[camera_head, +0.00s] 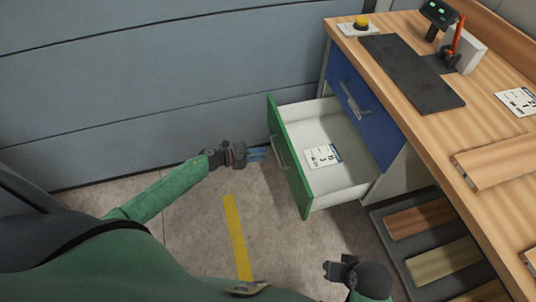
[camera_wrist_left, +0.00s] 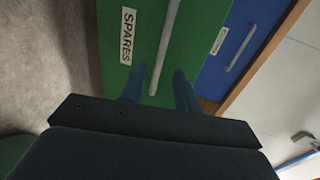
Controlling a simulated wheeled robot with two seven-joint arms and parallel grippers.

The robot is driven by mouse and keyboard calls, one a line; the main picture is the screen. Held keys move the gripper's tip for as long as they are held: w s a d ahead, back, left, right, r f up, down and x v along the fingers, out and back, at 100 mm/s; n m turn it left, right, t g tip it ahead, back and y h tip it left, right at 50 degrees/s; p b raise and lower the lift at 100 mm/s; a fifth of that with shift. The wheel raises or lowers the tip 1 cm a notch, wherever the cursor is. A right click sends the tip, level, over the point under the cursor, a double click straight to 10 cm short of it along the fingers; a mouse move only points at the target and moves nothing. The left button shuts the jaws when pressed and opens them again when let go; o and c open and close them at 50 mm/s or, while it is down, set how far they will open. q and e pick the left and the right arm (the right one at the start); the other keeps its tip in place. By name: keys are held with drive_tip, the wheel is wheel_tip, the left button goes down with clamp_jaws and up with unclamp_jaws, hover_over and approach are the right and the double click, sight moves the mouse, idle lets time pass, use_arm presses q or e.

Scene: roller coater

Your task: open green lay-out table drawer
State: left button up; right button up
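The green drawer (camera_head: 291,170) of the lay-out table is pulled well out, showing its white interior and a printed card (camera_head: 322,156). Its grey bar handle (camera_head: 281,153) is on the green front. In the left wrist view the green front (camera_wrist_left: 208,55) bears a "SPARES" label (camera_wrist_left: 128,35), and the handle (camera_wrist_left: 167,45) runs down to between my fingers. My left gripper (camera_head: 264,153) has its blue fingers spread, just in front of the handle; I cannot tell whether they touch it. My right gripper (camera_head: 328,270) is low in the head view, away from the drawer; its fingers are unclear.
A shut blue drawer (camera_head: 362,109) sits above the green one. The wooden tabletop (camera_head: 400,27) holds a black mat (camera_head: 410,73), a yellow button box (camera_head: 359,25) and a device. A grey tray (camera_head: 397,248) with wooden boards lies below, right. Floor left of the drawer is clear.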

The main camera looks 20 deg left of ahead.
use_arm(q)
drive_tip(key=shift+v, duration=1.15)
use_arm(e)
drive_tip(key=shift+a+f, duration=0.3)
drive_tip(key=shift+a, duration=0.1)
drive_tip(key=shift+w, duration=0.1)
